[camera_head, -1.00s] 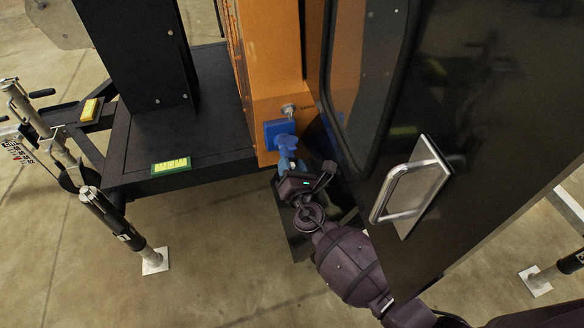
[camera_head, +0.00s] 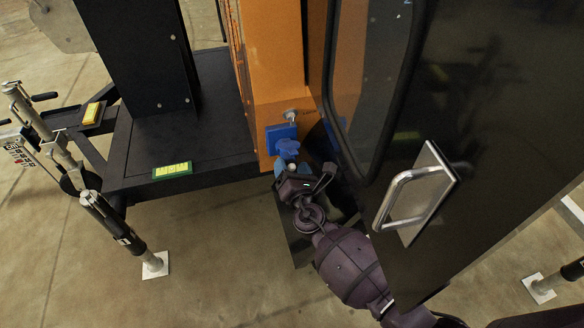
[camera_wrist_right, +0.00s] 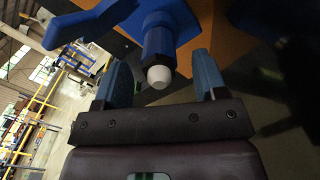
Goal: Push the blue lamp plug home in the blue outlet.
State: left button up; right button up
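The blue outlet (camera_head: 277,138) is mounted low on the orange panel, left of the open black door. The blue lamp plug (camera_head: 287,149) is at the outlet's front. In the right wrist view the plug (camera_wrist_right: 158,42) points into the blue outlet housing (camera_wrist_right: 178,17), with its white rear end toward me. How deep it sits I cannot tell. My right gripper (camera_head: 286,169) is just below the plug. In the wrist view its two blue fingers (camera_wrist_right: 161,80) are apart, with clear gaps on both sides of the white end. My left gripper is not in view.
The black door (camera_head: 470,130) with its metal handle (camera_head: 413,193) stands close to the right of my right arm. A black platform (camera_head: 205,130) lies left of the outlet. A blue arm-like piece (camera_wrist_right: 92,25) is left of the plug in the wrist view.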

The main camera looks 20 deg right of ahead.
jog(key=shift+f, duration=0.1)
jog(key=s+p, duration=0.1)
jog(key=s, duration=0.9)
jog(key=shift+s, duration=0.4)
